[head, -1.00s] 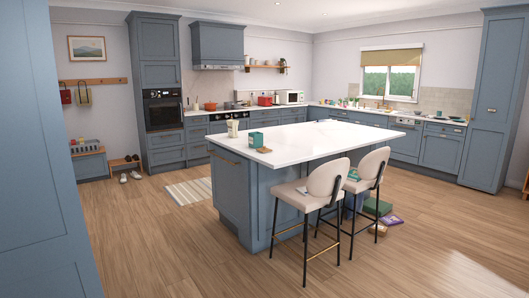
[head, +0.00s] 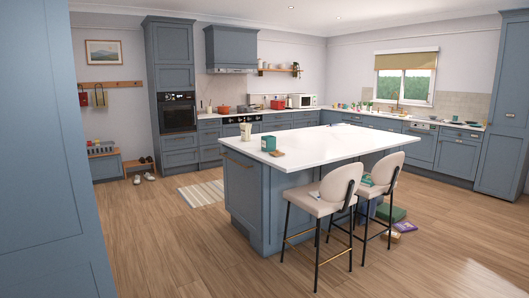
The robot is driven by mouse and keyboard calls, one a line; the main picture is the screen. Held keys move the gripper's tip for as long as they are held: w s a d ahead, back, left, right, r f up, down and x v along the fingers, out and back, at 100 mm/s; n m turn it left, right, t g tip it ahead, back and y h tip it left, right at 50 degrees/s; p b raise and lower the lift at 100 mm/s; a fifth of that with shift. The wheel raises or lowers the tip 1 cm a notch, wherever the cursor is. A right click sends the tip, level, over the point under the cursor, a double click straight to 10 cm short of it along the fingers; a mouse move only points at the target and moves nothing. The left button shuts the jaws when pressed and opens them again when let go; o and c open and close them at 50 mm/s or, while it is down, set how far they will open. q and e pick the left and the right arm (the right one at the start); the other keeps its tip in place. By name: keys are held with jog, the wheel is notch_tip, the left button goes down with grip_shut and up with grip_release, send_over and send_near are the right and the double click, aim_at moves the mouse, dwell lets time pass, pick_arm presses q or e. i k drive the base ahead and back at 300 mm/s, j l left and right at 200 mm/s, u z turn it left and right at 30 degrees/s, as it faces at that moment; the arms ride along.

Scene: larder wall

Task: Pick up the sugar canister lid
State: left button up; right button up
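A teal canister (head: 268,143) stands upright on the white island top, near its left end. A small flat tan piece (head: 277,153) lies on the top just in front and to the right of it. It looks like a wooden lid, but it is too small to be sure that it is the sugar canister lid. A cream canister (head: 246,131) stands near the island's far left edge. Neither of my grippers shows in the head view.
The island (head: 340,139) stands mid-room, with two cream stools (head: 340,185) at its front right side. Boxes (head: 391,214) lie on the floor behind the stools. A blue cabinet panel (head: 45,150) fills the left edge. The wooden floor left of the island is open.

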aim_at(277, 153)
jog(key=i+u, duration=0.15)
jog(key=i, duration=2.9)
